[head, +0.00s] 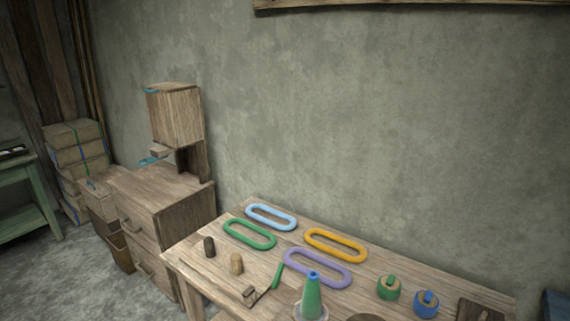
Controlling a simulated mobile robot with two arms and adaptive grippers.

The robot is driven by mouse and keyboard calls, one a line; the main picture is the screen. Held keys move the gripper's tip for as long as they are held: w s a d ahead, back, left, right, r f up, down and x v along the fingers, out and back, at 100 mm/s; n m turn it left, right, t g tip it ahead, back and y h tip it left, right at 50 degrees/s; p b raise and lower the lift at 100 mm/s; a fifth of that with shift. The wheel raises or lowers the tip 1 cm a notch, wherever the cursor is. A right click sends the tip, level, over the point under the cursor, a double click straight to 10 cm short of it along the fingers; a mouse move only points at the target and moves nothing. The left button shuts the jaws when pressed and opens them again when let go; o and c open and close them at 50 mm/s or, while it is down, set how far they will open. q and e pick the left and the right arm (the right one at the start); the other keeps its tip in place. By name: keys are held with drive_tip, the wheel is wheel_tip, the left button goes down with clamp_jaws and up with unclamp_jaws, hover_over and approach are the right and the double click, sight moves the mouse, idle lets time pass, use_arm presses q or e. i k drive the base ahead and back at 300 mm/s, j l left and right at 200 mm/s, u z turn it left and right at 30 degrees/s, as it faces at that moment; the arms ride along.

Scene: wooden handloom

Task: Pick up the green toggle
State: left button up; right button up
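The wooden table (190,260) runs along the wall at the lower right. A small green stick-like piece (277,276) is on it, near a dark thin tool with a small wooden block (249,293). A round green piece with a raised grip on top (389,288) is farther right, beside a similar blue one (426,303). I cannot tell for certain which green piece is the toggle. A dark peg (209,247) and a light wooden peg (236,263) stand at the table's left. Neither of my grippers is in view.
Green (249,233), light blue (270,217), yellow (335,245) and purple (317,268) oval rings lie on the table. A green cone with a blue tip (312,296) stands at the front. A wooden drawer cabinet (160,210) stands left of the table.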

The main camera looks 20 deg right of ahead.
sight(391, 279)
drive_tip(key=z, duration=1.6)
